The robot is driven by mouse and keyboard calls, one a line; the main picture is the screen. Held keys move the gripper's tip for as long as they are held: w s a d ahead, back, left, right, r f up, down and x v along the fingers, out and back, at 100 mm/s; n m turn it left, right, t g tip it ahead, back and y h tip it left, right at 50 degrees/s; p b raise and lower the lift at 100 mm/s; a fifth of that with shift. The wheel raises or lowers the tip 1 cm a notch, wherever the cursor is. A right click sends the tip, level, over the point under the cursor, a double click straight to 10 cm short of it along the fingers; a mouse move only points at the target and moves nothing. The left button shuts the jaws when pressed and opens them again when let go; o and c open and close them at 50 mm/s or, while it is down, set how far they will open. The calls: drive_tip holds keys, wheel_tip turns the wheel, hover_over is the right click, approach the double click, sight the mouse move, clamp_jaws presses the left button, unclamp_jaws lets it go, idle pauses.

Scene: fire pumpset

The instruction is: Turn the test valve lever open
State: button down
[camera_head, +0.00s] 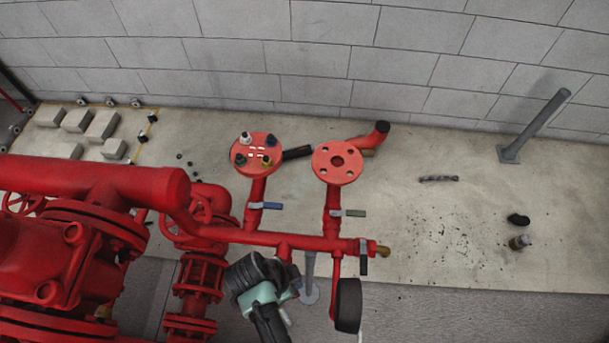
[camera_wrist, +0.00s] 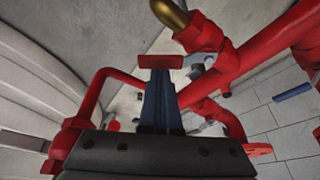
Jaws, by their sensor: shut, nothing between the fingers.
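My gripper (camera_wrist: 160,64) is shut and empty in the wrist view, its fingers pointing up the picture toward red pipework. In the head view my dark wrist (camera_head: 258,277) is below the horizontal red manifold pipe (camera_head: 285,240); the fingertips are hard to make out there. Three small levers sit on the manifold: a blue lever (camera_head: 268,205), an olive-green lever (camera_head: 353,212) and a black lever (camera_head: 363,261) hanging near the brass end (camera_head: 383,250). I cannot tell which one is the test valve's. The wrist view shows a blue lever (camera_wrist: 292,92) at right, apart from the fingers.
A round black-rimmed gauge (camera_head: 348,304) hangs below the manifold's right end. Large red pump pipework (camera_head: 75,230) fills the left. Two red flanges (camera_head: 337,163) stand above the manifold.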

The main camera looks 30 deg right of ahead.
drive_tip(key=shift+a+m+g, duration=0.3)
drive_tip(key=shift+a+m, duration=0.25)
drive_tip(key=shift+m, duration=0.35)
drive_tip(key=shift+w+a, duration=0.1)
drive_tip(key=shift+a, duration=0.85)
drive_tip(key=shift+w+a, duration=0.1)
drive_tip(key=shift+a, duration=0.05)
